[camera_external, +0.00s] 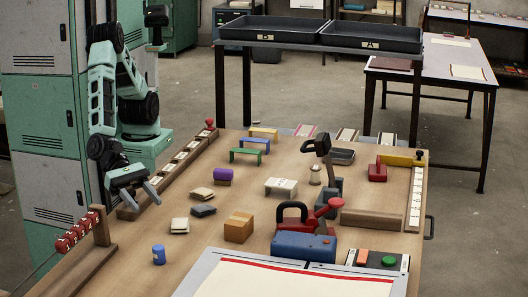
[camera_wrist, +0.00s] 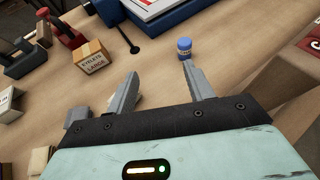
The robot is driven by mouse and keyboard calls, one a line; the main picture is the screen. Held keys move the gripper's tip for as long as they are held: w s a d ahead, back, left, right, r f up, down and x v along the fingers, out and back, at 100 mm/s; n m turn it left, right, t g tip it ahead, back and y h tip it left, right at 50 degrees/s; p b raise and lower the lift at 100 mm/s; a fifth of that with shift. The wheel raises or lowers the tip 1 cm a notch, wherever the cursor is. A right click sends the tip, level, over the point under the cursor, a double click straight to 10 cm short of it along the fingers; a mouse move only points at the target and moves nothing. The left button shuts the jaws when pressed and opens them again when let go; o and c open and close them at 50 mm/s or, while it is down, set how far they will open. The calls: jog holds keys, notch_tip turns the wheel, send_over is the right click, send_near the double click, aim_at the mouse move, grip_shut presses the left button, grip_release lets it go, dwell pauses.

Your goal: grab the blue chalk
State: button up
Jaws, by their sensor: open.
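A small blue cylinder with a lighter top (camera_external: 158,254) stands upright on the wooden table near its front left; I take it for the blue chalk. In the wrist view the blue cylinder (camera_wrist: 184,47) stands upright just beyond the right fingertip. My gripper (camera_external: 143,193) hangs at the table's left side, behind the blue cylinder and apart from it.
A cardboard box (camera_external: 238,228) stands right of the cylinder. A rail with red beads (camera_external: 75,235) stands at the left edge.

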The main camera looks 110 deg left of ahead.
jog(key=shift+m+h, duration=0.6)
jog(key=shift+m, duration=0.1)
jog(key=s+d, duration=0.1)
jog(key=s+d+f, duration=0.1)
jog(key=shift+s+d, duration=0.35)
jog(key=shift+s, duration=0.05)
send_near(162, 255)
jog(key=x, duration=0.4)
jog(key=shift+w+r, duration=0.1)
jog(key=shift+r, duration=0.05)
jog(key=shift+g, duration=0.3)
jog(key=shift+p+x, duration=0.55)
jog(key=shift+x, duration=2.6)
jog(key=c, duration=1.1)
